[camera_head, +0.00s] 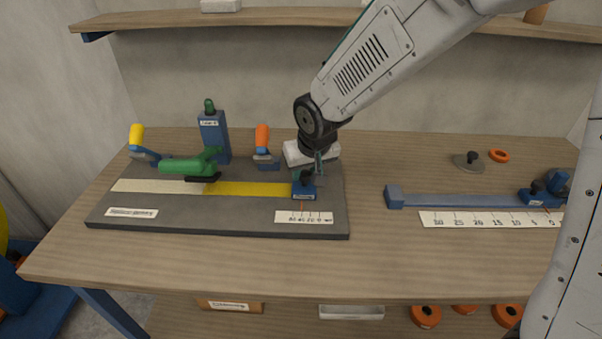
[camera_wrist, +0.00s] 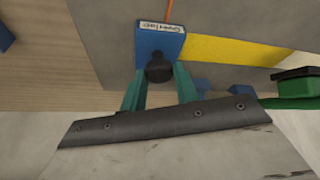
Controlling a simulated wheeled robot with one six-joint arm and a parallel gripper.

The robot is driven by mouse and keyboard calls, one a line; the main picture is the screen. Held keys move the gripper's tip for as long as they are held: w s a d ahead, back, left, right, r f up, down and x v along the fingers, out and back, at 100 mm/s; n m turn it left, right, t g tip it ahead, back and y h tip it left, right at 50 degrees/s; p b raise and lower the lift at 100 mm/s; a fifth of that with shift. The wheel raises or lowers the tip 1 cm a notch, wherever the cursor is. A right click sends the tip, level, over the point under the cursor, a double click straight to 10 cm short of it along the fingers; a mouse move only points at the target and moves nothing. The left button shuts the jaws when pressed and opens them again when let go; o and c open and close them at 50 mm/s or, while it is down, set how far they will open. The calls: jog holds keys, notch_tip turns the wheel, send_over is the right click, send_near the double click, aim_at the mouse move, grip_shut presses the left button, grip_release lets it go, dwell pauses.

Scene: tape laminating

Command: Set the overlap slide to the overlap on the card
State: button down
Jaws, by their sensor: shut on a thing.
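The overlap slide is a small blue block (camera_head: 304,192) with a white label and a black knob, at the right end of a yellow strip (camera_head: 248,189) on the dark grey board. It also shows in the wrist view (camera_wrist: 172,42). My gripper (camera_head: 319,165) is shut on the black knob (camera_wrist: 158,68), with a teal finger on either side in the wrist view. An orange pointer (camera_wrist: 168,11) runs from the slide to a white scale (camera_head: 304,217). The pointer meets the scale left of its middle, but the exact reading is too small. I cannot identify the card.
The grey board (camera_head: 220,226) carries a cream strip (camera_head: 150,186), a green-handled tool (camera_head: 188,166), and yellow (camera_head: 136,136) and orange (camera_head: 262,138) handles. A blue rail (camera_head: 450,201) with its own scale (camera_head: 490,219) lies right. The front table strip is clear.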

aim_at(311, 194)
jog(key=shift+d, duration=0.1)
jog(key=c, duration=1.1)
grip_release()
jog(key=shift+o, duration=0.2)
jog(key=shift+r, duration=0.15)
jog(key=v, duration=0.7)
jog(key=shift+r, duration=0.2)
jog(key=shift+s, duration=0.15)
jog(key=s+d+r+m+g, duration=0.1)
jog(key=s+d+r, duration=0.2)
jog(key=s+d, duration=0.7)
jog(key=s+d+r+m+g+h, duration=0.1)
jog(key=s+d+r, duration=0.3)
jog(key=s+d, duration=0.6)
jog(key=s+m+g, duration=0.1)
jog(key=s, duration=0.5)
